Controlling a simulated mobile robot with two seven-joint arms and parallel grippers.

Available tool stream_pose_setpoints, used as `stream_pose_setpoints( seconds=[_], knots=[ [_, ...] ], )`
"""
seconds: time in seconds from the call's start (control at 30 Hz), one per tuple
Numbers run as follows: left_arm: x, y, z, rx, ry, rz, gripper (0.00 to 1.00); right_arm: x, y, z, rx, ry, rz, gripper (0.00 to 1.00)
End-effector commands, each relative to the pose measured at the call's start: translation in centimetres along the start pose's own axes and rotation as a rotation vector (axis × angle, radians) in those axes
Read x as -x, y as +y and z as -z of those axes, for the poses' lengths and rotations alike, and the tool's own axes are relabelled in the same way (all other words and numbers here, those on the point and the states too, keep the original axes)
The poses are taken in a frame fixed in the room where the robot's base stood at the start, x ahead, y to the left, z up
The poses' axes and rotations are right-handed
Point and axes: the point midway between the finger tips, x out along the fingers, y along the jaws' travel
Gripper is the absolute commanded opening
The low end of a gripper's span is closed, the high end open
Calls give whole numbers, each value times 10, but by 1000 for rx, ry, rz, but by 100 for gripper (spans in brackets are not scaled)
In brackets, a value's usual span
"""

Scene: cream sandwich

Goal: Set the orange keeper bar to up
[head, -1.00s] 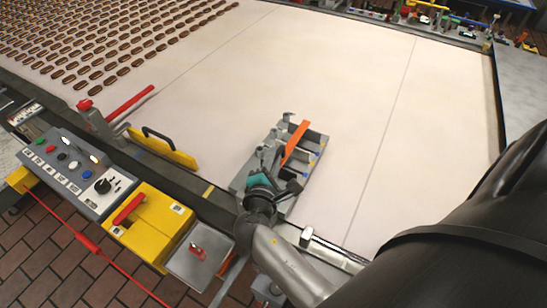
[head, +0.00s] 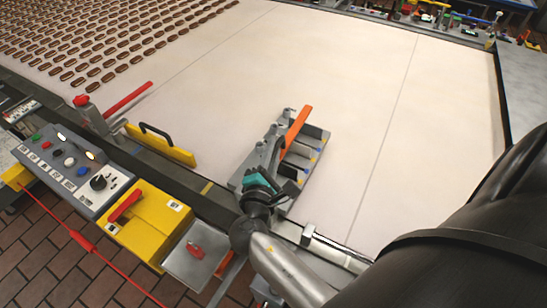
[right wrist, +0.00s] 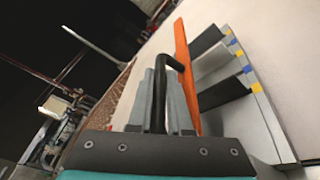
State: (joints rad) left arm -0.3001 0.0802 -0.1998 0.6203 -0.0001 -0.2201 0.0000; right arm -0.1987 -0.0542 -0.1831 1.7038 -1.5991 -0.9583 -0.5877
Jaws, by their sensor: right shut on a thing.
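The orange keeper bar (head: 297,130) is on a grey fixture (head: 316,134) on the pale belt, tilted up and away in the head view. In the right wrist view the bar (right wrist: 182,70) stands just right of my fingers. My right gripper (head: 268,157) is at the fixture's near left side. In the right wrist view its grey fingers (right wrist: 160,92) are shut on a black bent handle (right wrist: 172,61) whose top turns towards the orange bar. The joint between handle and bar is hidden. My left gripper is not in view.
A yellow plate with a black handle (head: 160,146) stands left of the fixture. A control panel (head: 75,172) and a yellow box with a red lever (head: 150,225) line the near edge. Rows of brown biscuits (head: 85,50) lie far left. The middle belt is clear.

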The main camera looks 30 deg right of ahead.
Motion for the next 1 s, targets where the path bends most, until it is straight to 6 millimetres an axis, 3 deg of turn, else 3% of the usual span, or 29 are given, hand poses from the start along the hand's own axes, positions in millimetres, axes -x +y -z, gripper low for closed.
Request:
stream_pose_setpoints(
  seconds=[0.1,0.5,1.0],
  knots=[
    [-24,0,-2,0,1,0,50,5,1,1,27,-51,-71,0],
    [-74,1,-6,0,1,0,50,25,19,-4,108,-201,-280,0],
    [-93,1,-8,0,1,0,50,36,29,-7,145,-267,-372,0]
  ],
)
